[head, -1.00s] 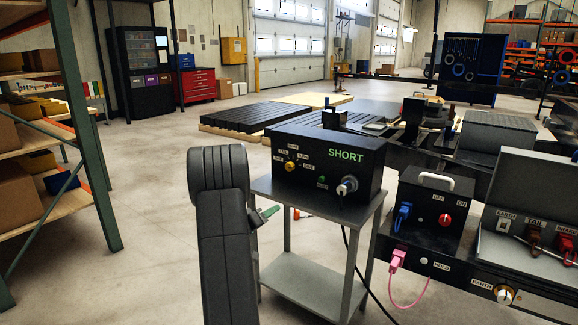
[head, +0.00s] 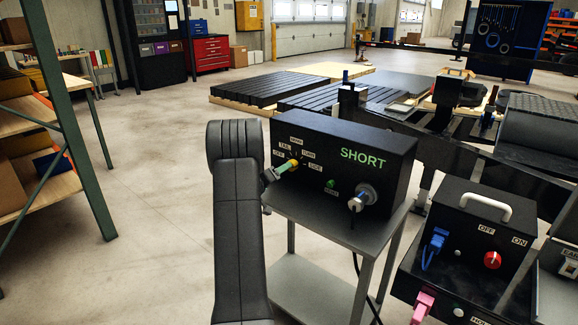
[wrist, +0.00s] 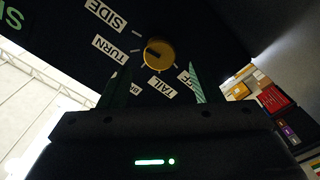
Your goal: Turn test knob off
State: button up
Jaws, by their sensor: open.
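The yellow test knob (head: 293,162) is on the front left of a black box (head: 345,170) whose green display reads SHORT. Labels OFF, TAIL, TURN and SIDE ring it, with one more partly hidden label. My gripper (head: 279,170) is at the knob, its green finger near it. In the wrist view the knob (wrist: 160,54) shows upside down with a dark mark on its face toward the TURN and SIDE side; the exact setting is hard to tell. My open gripper (wrist: 159,78) has one finger on each side below the knob; contact is not clear.
The box stands on a grey stand (head: 320,227). A silver knob (head: 362,198) and a green lamp (head: 331,184) are on the same face. To the right is another black box with a red knob (head: 492,260) and blue plug (head: 434,246). Open floor lies left.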

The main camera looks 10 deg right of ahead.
jog(key=shift+x, duration=2.6)
jog(key=c, duration=1)
